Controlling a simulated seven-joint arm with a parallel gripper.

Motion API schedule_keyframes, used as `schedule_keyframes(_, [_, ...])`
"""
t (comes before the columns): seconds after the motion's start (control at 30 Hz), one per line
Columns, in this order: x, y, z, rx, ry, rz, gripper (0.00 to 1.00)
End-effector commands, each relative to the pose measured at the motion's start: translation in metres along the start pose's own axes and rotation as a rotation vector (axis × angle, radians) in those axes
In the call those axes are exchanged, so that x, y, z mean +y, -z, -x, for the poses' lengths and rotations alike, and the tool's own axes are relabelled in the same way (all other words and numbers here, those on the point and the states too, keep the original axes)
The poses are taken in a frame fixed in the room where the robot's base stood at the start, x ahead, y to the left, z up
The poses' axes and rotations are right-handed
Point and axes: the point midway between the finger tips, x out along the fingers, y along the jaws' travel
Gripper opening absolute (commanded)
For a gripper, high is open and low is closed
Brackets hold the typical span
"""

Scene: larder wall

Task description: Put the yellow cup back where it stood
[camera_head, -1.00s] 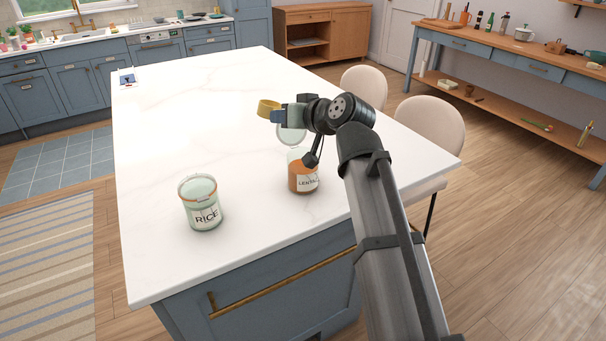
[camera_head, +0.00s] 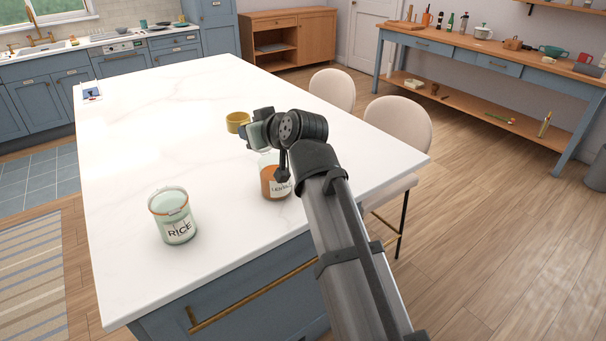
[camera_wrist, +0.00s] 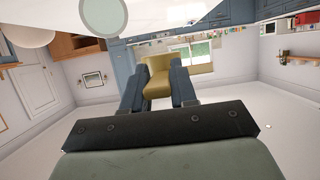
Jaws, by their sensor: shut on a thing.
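The yellow cup (camera_head: 238,122) is above or on the white island top, left of my gripper (camera_head: 250,128). In the wrist view my gripper (camera_wrist: 158,82) has its two fingers closed on either side of the cup (camera_wrist: 158,80). In the head view the cup looks about upright, with its opening showing. I cannot tell whether its base touches the counter. My wrist and hand hide part of the cup's right side and the counter behind it.
The lentils jar (camera_head: 275,182) stands just below my wrist in the head view. The rice jar (camera_head: 173,218) stands nearer the front left. The white island top (camera_head: 150,130) is clear left of the cup. Two pale chairs (camera_head: 398,125) line its right side.

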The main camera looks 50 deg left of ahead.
Motion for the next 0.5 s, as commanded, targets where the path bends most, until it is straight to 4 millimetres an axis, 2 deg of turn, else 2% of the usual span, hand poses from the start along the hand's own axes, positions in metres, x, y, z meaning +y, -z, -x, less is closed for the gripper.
schedule_keyframes(0.23, [0.088, -0.038, 0.005, -0.003, -0.1, -0.042, 0.0])
schedule_keyframes(0.5, [0.198, -0.086, -0.003, -0.003, -0.208, -0.088, 0.0])
